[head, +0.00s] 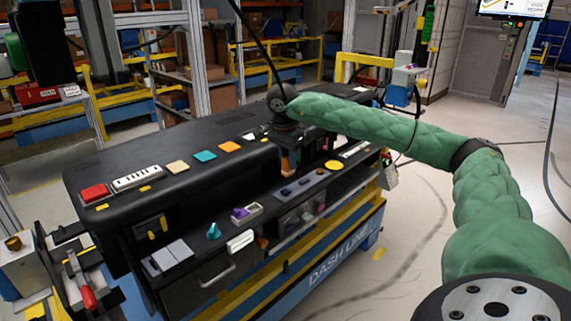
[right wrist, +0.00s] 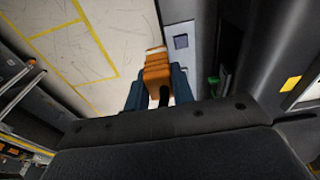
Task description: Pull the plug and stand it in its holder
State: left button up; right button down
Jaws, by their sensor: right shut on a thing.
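My right gripper (head: 287,150) hangs over the right part of the black dashboard module (head: 110,178), fingers pointing down. In the right wrist view its two blue-grey fingers (right wrist: 158,95) are shut on the orange ribbed plug (right wrist: 156,72), which has a pale end. The plug also shows as a small orange piece below the gripper in the head view (head: 285,166). A grey panel with a dark blue square (right wrist: 181,42) lies right beside the plug. I cannot tell whether the plug's end is seated or free. I cannot make out which part is the holder. My left gripper's fingers are not seen.
Several coloured blocks, a red button (head: 94,192) and a white socket strip (head: 136,179) line the module's top. Lower down are a turquoise knob (head: 214,230), a purple knob (head: 240,212) and a yellow disc (head: 333,165). Open floor (head: 430,200) lies right of the module.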

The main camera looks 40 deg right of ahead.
jog(key=shift+r+p, duration=0.6)
jog(key=shift+r, duration=1.15)
jog(key=shift+f, duration=0.1)
dwell(0.6)
